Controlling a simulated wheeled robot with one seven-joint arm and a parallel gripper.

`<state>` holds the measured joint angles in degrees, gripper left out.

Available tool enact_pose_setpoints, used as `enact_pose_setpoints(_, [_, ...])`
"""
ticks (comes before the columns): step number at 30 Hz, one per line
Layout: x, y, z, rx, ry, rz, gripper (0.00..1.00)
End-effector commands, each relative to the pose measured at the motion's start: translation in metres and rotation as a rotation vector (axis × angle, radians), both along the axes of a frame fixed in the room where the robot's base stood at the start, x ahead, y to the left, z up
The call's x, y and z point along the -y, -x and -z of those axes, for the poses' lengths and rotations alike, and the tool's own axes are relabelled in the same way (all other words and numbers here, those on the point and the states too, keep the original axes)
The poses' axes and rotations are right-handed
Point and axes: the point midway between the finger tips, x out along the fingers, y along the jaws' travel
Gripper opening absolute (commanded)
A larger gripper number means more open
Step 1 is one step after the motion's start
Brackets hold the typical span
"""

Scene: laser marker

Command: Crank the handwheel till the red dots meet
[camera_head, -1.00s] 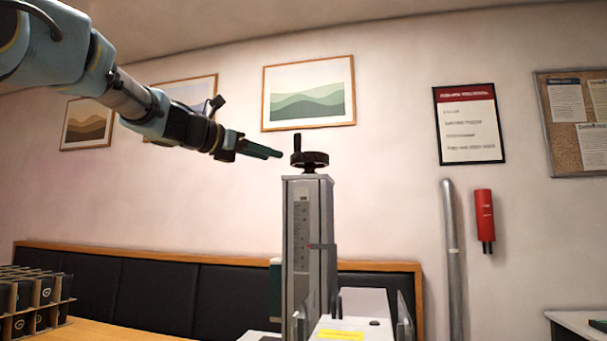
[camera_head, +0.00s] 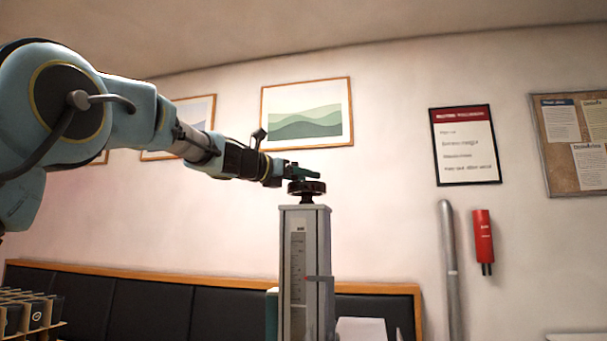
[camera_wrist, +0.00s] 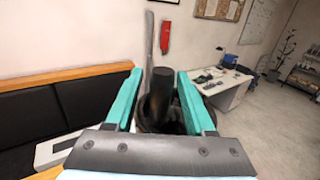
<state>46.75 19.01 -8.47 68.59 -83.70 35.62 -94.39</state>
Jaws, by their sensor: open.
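The dark handwheel (camera_head: 306,188) sits on top of the grey column (camera_head: 304,250) of the laser marker. My gripper (camera_head: 305,172) reaches in from the left, level with the top of the wheel, and hides the wheel's upright handle in the head view. In the wrist view my gripper (camera_wrist: 158,98) is open, with one teal finger on each side of the black handle (camera_wrist: 186,95). The handle stands between the fingers, nearer the right one; contact cannot be told. The wheel's rim (camera_wrist: 152,112) shows partly behind them. No red dots can be seen.
A red pointer (camera_head: 308,278) shows beside the column's scale. A padded bench (camera_head: 150,300) runs along the wall behind. A crate of dark cups (camera_head: 25,312) stands at the lower left. A white desk (camera_wrist: 228,92) stands farther off.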

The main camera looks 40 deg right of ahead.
Motion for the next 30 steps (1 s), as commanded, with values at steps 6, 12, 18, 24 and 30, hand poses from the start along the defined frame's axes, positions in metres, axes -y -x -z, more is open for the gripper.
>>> enact_pose_setpoints(6, [0.0006, -0.0002, 0.0007, 0.0, 0.0, 0.0, 0.54])
enact_pose_setpoints(12, [0.0004, -0.0003, 0.0007, 0.0, -0.001, 0.0, 0.35])
enact_pose_setpoints(18, [0.0004, -0.0003, 0.0007, 0.0, -0.001, 0.0, 0.13])
enact_pose_setpoints(24, [0.0003, -0.0003, 0.0007, 0.0, -0.001, 0.0, 0.0])
enact_pose_setpoints(30, [0.0003, -0.0003, 0.0007, 0.0, -0.001, 0.0, 0.0])
